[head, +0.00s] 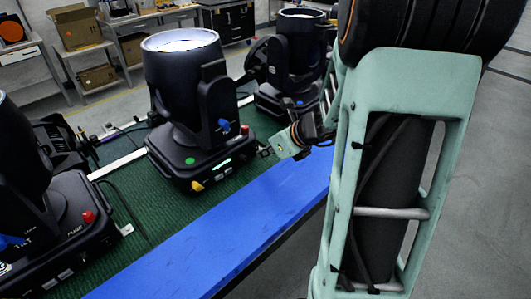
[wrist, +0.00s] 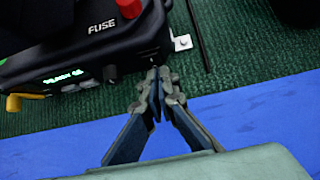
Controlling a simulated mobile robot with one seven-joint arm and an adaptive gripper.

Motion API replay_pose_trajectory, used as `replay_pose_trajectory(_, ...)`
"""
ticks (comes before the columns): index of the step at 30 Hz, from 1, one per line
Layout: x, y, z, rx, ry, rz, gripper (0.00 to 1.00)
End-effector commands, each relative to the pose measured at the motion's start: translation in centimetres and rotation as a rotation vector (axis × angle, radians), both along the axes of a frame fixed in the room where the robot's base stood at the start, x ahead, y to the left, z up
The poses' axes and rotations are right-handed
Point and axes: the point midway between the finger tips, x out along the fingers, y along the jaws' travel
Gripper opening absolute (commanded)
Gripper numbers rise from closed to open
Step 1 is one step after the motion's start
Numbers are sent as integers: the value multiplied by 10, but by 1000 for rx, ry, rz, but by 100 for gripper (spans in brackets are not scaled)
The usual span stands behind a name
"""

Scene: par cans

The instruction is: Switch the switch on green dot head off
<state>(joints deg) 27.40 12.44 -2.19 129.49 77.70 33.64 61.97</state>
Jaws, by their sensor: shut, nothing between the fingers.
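The green dot head (head: 185,85) is a black moving-head light in the middle of the head view. Its base (head: 190,172) has a green dot, a red knob and a yellow plug on it. In the wrist view the base (wrist: 50,48) fills the upper left, with the word FUSE, a red knob (wrist: 129,8), a lit green display (wrist: 64,77) and a small black part (wrist: 109,73) on its edge. I cannot tell which part is the switch. My gripper (wrist: 158,72) is shut and empty, its tips close to the base's near right corner; contact is unclear. It also shows in the head view (head: 265,152).
Other black lights stand at the left (head: 65,225) and behind right (head: 290,65) on the green mat (head: 150,210). A blue strip (head: 220,235) runs along the front edge. A dark cable (wrist: 198,35) crosses the mat right of the base. My arm covers the right side.

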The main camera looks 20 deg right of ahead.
Motion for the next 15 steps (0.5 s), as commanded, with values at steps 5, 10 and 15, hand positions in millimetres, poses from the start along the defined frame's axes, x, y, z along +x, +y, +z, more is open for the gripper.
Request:
replay_pose_trajectory(5,2,0,-6,9,-22,-1,0)
replay_pose_trajectory(10,5,1,-10,27,-67,-1,0)
replay_pose_trajectory(15,5,2,-2,26,-62,-1,0)
